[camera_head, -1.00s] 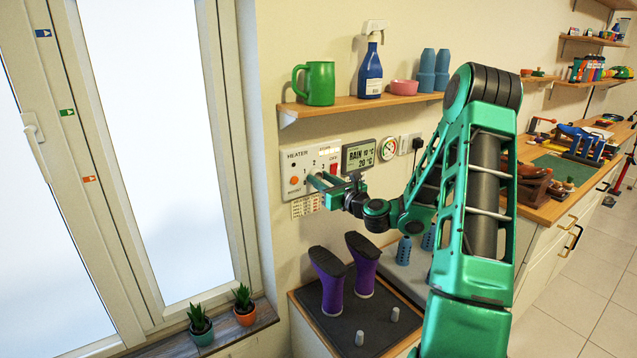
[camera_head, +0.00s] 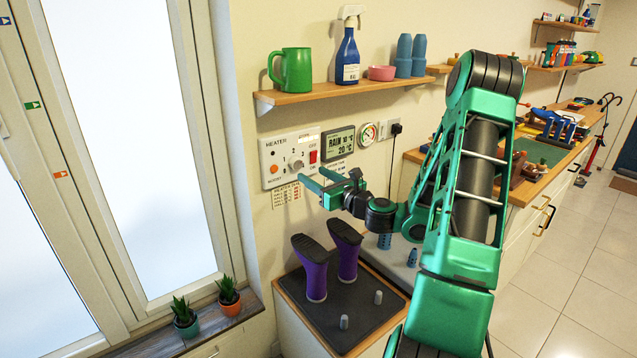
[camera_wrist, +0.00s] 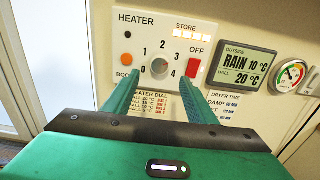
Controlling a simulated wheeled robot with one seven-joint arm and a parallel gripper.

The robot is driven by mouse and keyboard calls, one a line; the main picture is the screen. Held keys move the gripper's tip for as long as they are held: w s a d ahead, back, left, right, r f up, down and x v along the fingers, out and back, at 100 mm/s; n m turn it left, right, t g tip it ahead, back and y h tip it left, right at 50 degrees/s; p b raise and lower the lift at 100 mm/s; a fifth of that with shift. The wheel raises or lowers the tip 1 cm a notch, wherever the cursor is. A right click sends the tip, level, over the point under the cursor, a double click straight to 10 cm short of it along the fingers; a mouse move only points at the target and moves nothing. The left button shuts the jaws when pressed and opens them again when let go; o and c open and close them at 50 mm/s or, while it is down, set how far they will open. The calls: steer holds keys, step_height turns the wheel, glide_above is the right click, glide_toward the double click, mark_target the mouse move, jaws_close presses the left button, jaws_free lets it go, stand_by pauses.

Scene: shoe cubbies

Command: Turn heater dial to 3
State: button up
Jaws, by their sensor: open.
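The white heater panel (camera_head: 272,172) is on the wall below the shelf. Its round grey dial (camera_head: 297,165) shows with numbers around it, also in the wrist view (camera_wrist: 160,66). I cannot clearly read where the dial points. My gripper (camera_head: 311,175) is open and empty, with its two green fingers pointing at the panel. In the head view the fingertips are just below and to the right of the dial, seemingly apart from it. In the wrist view the dial shows between and slightly beyond the fingertips.
On the panel, a red OFF switch (camera_wrist: 193,69) is right of the dial and an orange BOOST button (camera_wrist: 127,59) is left. A weather display (camera_head: 341,144) adjoins the panel. A shelf (camera_head: 310,94) holds a mug and bottle above; purple boots (camera_head: 315,275) stand below.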

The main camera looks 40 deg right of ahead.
steer(key=shift+s, duration=1.5)
